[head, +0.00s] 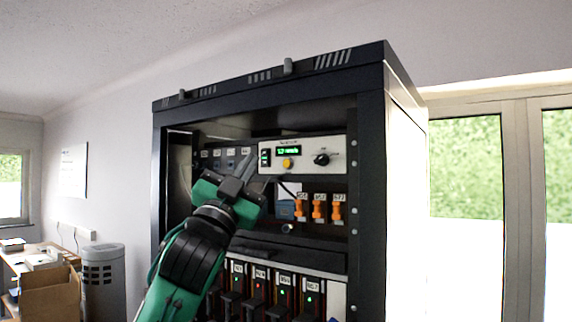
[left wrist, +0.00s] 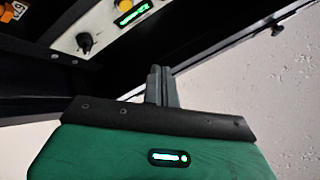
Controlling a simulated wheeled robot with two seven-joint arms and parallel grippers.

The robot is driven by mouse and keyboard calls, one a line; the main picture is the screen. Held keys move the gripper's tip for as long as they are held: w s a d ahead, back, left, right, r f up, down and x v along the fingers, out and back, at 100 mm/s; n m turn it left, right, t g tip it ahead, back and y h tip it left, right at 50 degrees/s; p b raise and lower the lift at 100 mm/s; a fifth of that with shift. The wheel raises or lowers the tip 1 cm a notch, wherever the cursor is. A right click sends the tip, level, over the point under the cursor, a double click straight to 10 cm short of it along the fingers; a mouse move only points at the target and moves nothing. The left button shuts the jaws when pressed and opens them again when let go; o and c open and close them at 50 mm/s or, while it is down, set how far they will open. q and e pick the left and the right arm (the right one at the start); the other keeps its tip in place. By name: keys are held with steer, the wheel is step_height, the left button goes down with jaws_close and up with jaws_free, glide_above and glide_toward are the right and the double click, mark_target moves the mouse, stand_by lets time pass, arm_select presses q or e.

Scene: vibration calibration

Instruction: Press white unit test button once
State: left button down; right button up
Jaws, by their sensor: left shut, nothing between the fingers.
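The white unit (head: 303,153) is a white front panel in the upper part of the black rack, with a green lit display, a yellow-orange button (head: 287,163) below it and a black knob (head: 321,159) at right. My left gripper (head: 246,164) is shut and empty, just left of and below the white unit's left end, its fingertips apart from the button in the picture. My right gripper is not in view.
The black rack (head: 371,180) frames the open bay. Orange handles (head: 318,208) with labels sit below the white unit, and modules with small lights (head: 283,290) stand lower. A cardboard box (head: 50,290) and a grey bin (head: 103,275) are far left.

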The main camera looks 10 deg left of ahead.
mark_target(275, 169)
arm_select(q)
steer(key=shift+w+d+p, duration=0.1)
steer(key=shift+w+d, duration=0.4)
steer(key=shift+w, duration=0.8)
steer(key=shift+w+d+p, duration=0.15)
steer(key=shift+w+d, duration=0.3)
steer(key=shift+w, duration=0.85)
steer(key=shift+w+d+p, duration=0.1)
steer(key=shift+w+d, duration=0.4)
steer(key=shift+w, duration=0.8)
steer(key=shift+w+d, duration=0.15)
steer(key=shift+w, duration=0.25)
steer(key=shift+w+d, duration=0.1)
steer(key=shift+w, duration=0.2)
steer(key=shift+s, duration=0.15)
steer(key=shift+s+a, duration=0.3)
steer(key=shift+s, duration=0.25)
steer(key=shift+s+a, duration=0.3)
steer(key=shift+s, duration=0.5)
steer(key=shift+s+a, duration=0.25)
steer(key=shift+s, duration=0.5)
steer(key=shift+s+a, duration=0.3)
steer(key=shift+s, duration=0.5)
